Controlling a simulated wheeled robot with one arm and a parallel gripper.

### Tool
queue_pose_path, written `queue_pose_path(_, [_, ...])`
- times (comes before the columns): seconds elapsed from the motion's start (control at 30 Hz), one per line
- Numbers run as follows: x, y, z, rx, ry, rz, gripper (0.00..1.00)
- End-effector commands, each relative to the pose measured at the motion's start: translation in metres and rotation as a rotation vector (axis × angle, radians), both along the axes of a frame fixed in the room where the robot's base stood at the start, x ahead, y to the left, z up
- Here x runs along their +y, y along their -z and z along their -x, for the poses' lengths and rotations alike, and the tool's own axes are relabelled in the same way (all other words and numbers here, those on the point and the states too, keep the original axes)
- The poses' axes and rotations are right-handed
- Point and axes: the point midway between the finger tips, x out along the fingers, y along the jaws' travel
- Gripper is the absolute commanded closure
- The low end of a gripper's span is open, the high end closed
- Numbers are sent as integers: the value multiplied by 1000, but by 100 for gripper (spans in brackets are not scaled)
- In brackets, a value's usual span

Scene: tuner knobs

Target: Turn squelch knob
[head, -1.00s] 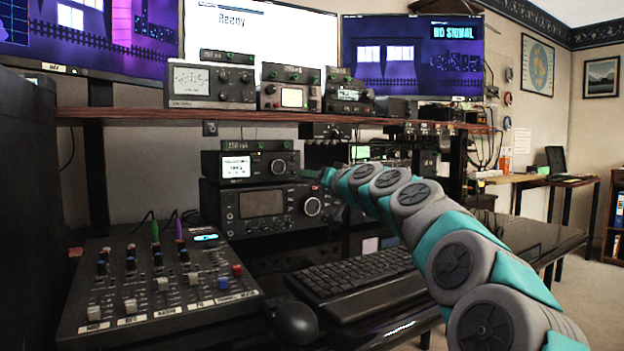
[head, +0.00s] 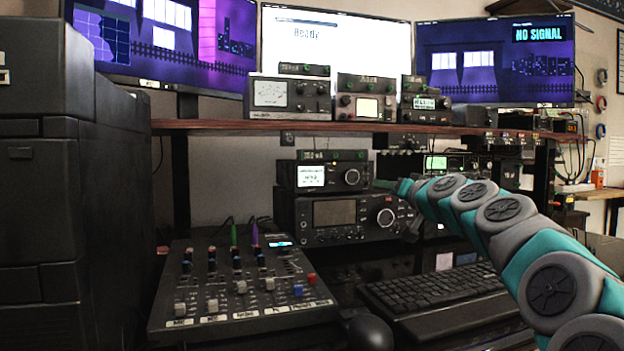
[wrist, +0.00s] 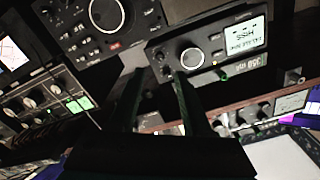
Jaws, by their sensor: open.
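The small upper radio (head: 325,176) has a lit white screen and a large round knob (head: 352,177) at its right. In the wrist view the picture is turned over, and the radio (wrist: 215,45) shows with its large knob (wrist: 191,58) and small controls (wrist: 163,62) beside it. I cannot read which knob is labelled squelch. My gripper (wrist: 156,78) is open and empty, its two dark fingers pointing towards this radio's knob end. In the head view my gripper (head: 385,184) is just right of the radio, its fingers small and dark. I cannot tell if they touch anything.
A larger radio (head: 340,217) sits under the small one. A wooden shelf (head: 215,126) with more units runs above. A mixer (head: 235,285), a keyboard (head: 430,290) and a mouse (head: 370,332) lie in front. A tall dark cabinet (head: 80,200) stands at left.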

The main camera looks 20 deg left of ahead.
Motion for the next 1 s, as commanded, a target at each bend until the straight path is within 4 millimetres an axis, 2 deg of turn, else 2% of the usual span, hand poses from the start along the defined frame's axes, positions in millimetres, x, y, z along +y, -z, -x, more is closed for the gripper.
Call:
queue_pose_path(0.33, [1, -2, 1, -9, -1, 11, 52])
queue_pose_path(0.53, [0, -13, 4, -99, -4, 126, 52])
queue_pose_path(0.73, [-1, -6, 1, -167, -1, 241, 52])
queue_pose_path(1.0, [5, 0, -10, -176, 0, 263, 52])
